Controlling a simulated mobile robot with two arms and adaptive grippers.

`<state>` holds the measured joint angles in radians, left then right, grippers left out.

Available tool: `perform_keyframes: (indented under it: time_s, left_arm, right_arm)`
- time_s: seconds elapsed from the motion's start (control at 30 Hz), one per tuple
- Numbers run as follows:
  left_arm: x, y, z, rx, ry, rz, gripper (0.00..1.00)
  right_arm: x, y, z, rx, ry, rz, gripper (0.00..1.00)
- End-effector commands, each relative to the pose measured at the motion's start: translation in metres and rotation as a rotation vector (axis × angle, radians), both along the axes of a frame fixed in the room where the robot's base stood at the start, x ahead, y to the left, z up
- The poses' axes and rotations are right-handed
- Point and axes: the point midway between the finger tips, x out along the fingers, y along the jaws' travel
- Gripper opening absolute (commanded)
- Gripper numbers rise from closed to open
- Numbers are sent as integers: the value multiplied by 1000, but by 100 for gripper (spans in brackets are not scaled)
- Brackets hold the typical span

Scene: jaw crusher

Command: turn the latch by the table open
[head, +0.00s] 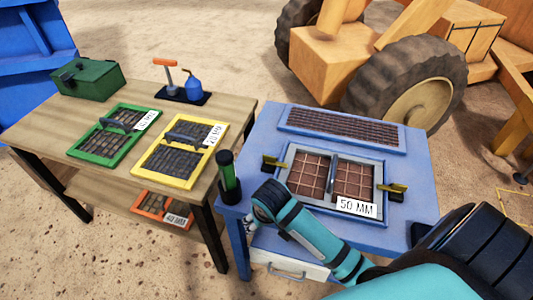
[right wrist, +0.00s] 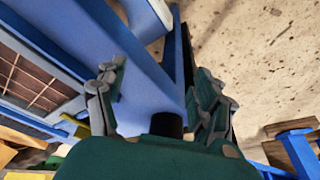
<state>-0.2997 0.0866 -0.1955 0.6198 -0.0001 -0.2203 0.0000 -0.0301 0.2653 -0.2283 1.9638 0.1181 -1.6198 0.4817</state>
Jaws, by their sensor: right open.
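A small yellow latch (head: 272,163) sits at the left side of the grey frame, on the side facing the wooden table. It also shows in part in the right wrist view (right wrist: 78,126), left of my gripper. A second yellow latch (head: 393,189) sits at the right side of the frame. The framed 50 MM screen (head: 333,174) lies between them. My right gripper (head: 248,224) is by the front left corner of the blue table, apart from the latch. In the right wrist view its fingers (right wrist: 160,98) are spread, with nothing held. My left gripper is out of view.
The blue table (head: 262,135) carries the screen. The wooden table (head: 45,125) at left holds a green screen (head: 90,145), a yellow screen (head: 152,176), a green box (head: 90,80) and a blue oil can (head: 194,90). A wheeled machine (head: 400,85) stands behind.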

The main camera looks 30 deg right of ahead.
Motion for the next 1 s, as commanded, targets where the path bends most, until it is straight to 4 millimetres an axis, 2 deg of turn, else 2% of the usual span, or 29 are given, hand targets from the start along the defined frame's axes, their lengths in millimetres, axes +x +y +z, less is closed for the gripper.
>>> perform_keyframes:
  time_s: [0.03, 0.27, 0.37, 0.5, 0.63, 0.7, 0.8, 1.0]
  left_arm:
    - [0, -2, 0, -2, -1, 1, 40]
    - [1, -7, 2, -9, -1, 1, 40]
    - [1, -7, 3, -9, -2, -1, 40]
    - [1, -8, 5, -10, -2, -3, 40]
    - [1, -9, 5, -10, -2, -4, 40]
    - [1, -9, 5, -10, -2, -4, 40]
    - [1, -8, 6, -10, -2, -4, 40]
    - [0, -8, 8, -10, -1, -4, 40]
  right_arm:
    - [13, -4, 8, -4, -8, -27, 69]
    - [65, -29, 54, -21, -28, -212, 69]
    - [90, -44, 82, -32, -44, -319, 69]
    - [120, -69, 130, -42, -72, -490, 69]
    - [136, -87, 164, -47, -94, -615, 69]
    - [140, -92, 174, -47, -97, -655, 69]
    - [142, -95, 176, -48, -100, -679, 69]
    - [147, -104, 151, -51, -96, -680, 69]
